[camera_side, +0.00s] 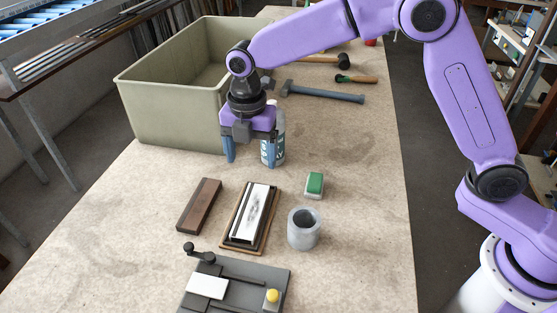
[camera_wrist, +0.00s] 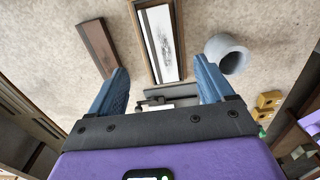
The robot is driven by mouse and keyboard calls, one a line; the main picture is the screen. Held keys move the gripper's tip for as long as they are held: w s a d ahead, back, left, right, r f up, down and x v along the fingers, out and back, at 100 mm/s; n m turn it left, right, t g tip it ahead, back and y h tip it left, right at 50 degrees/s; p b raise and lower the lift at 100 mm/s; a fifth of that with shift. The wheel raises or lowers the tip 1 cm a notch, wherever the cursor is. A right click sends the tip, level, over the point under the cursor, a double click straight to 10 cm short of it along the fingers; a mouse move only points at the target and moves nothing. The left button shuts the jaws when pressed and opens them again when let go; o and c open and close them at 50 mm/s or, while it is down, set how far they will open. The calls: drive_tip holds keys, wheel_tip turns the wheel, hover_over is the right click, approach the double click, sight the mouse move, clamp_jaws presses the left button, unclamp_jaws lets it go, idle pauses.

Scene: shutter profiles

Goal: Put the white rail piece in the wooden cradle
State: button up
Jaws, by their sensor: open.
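A long white piece with a dark smudge (camera_side: 256,208), which looks like the white rail piece, lies lengthwise inside a brown wooden frame that looks like the cradle (camera_side: 226,243). I cannot tell how firmly it sits there. In the wrist view the white piece (camera_wrist: 162,42) shows ahead between the fingers, with the wooden frame (camera_wrist: 136,26) around it. My gripper (camera_side: 250,160) is open and empty, pointing down above the table behind the frame. In the wrist view its two blue fingers (camera_wrist: 160,70) stand wide apart.
A dark brown block (camera_side: 199,206) lies left of the frame; a grey ring (camera_side: 304,229) and a green-and-white block (camera_side: 314,185) are right. A grey clamp plate (camera_side: 238,290) is in front. A can (camera_side: 278,140) and a large bin (camera_side: 172,117) stand near my gripper.

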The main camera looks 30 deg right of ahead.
drive_tip(key=shift+r, duration=0.1)
drive_tip(key=s+d+r+m, duration=0.1)
drive_tip(key=s+d+m, duration=0.6)
drive_tip(key=s+d, duration=0.5)
drive_tip(key=s+d+r+m, duration=0.1)
drive_tip(key=s+d+m, duration=0.6)
drive_tip(key=s+d, duration=0.5)
drive_tip(key=s, duration=0.6)
drive_tip(key=shift+d+r, duration=0.15)
drive_tip(key=shift+d, duration=0.1)
